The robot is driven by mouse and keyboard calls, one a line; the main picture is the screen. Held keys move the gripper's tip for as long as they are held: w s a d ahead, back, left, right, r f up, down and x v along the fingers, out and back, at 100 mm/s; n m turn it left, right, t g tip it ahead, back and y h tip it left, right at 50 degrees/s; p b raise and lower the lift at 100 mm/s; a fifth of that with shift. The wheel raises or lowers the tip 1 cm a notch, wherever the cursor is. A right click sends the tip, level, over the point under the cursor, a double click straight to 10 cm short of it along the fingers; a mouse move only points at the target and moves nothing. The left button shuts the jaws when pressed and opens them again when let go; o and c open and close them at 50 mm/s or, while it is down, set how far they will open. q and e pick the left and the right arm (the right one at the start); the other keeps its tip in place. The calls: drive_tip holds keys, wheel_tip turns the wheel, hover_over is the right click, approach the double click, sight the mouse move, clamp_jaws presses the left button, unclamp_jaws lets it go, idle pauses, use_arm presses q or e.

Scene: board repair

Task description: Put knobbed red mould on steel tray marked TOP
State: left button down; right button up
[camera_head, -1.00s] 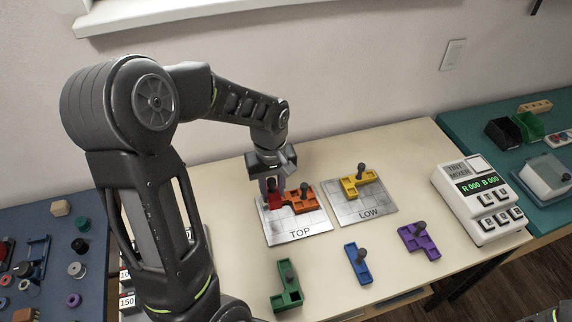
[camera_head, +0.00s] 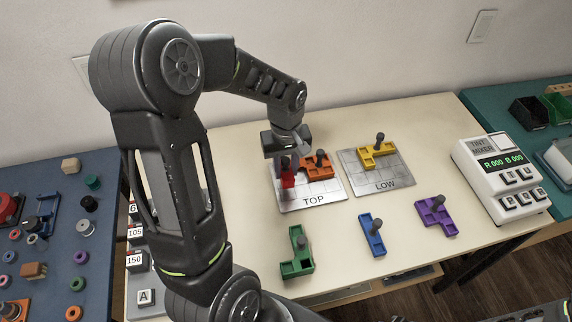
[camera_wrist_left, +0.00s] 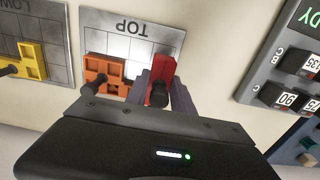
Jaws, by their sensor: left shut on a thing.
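The red mould (camera_head: 288,180) is at the left part of the steel tray marked TOP (camera_head: 318,200), beside the orange mould (camera_head: 316,166) that lies on the same tray. My left gripper (camera_head: 284,165) is shut on the red mould's dark knob. In the left wrist view the red mould (camera_wrist_left: 163,72) shows between the fingers, over the edge of the TOP tray (camera_wrist_left: 135,45). Whether it touches the tray is hard to tell. My right gripper is not in view.
The LOW tray (camera_head: 390,184) holds a yellow mould (camera_head: 377,153). Green (camera_head: 296,262), blue (camera_head: 371,236) and purple (camera_head: 434,218) moulds lie on the table in front. A tint mixer (camera_head: 500,175) stands at right. The table front between moulds is clear.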

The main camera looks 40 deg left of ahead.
sight(286, 160)
use_arm(q)
drive_tip(key=shift+f+b, duration=0.9)
drive_tip(key=shift+f, duration=0.7)
drive_tip(key=shift+f+b, duration=0.35)
drive_tip(key=shift+f, duration=0.15)
drive_tip(key=c, duration=1)
unclamp_jaws()
drive_tip(key=shift+r, duration=0.1)
drive_tip(key=shift+r, duration=3.85)
